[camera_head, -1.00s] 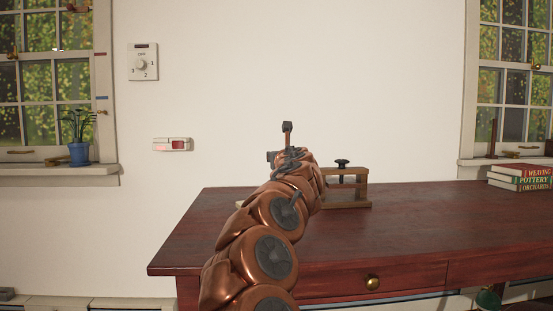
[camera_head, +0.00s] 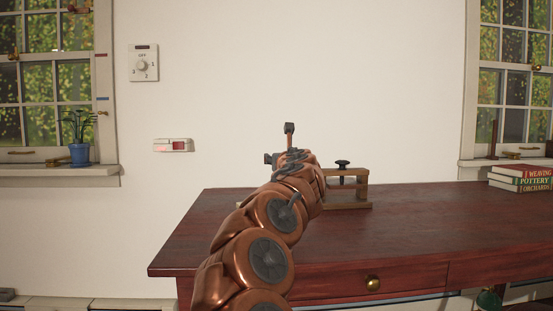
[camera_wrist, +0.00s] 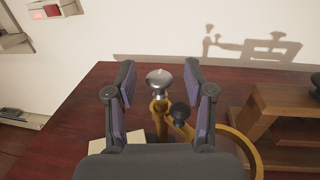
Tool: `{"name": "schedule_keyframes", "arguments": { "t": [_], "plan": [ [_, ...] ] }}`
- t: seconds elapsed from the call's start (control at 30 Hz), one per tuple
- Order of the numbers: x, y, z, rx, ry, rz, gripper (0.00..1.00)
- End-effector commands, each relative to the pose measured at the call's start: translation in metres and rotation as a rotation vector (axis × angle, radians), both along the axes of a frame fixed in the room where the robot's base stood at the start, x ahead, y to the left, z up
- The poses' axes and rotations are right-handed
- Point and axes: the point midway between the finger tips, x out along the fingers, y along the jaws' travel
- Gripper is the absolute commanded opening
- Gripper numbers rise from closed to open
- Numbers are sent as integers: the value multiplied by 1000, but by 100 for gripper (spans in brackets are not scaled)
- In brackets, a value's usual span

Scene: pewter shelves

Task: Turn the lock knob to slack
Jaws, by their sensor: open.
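In the wrist view, a brass-coloured stand (camera_wrist: 160,118) on the dark red desk carries a rounded silver knob (camera_wrist: 160,78) on top. A smaller black knob (camera_wrist: 180,112) sits on its side, lower and to the right. I cannot tell for certain which of the two is the lock knob. My gripper (camera_wrist: 159,76) is open, with one finger to each side of the silver knob, apart from it. The black knob lies nearer the palm, in front of the right finger's base.
A wooden frame (camera_wrist: 266,120) stands right of the stand; its black-topped screw shows in the head view (camera_head: 342,163). A brass-coloured ring (camera_wrist: 256,150) curves beside it. Books (camera_head: 520,178) lie far right on the desk (camera_head: 440,225). The desk's middle right is clear.

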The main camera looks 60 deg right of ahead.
Motion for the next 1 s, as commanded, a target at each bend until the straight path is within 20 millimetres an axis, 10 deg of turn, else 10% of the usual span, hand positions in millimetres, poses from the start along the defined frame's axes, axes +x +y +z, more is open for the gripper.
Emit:
{"name": "schedule_keyframes", "arguments": {
  "t": [1.0],
  "plan": [
    [-77, 75, 2, -3, -2, 3, 53]
  ]
}}
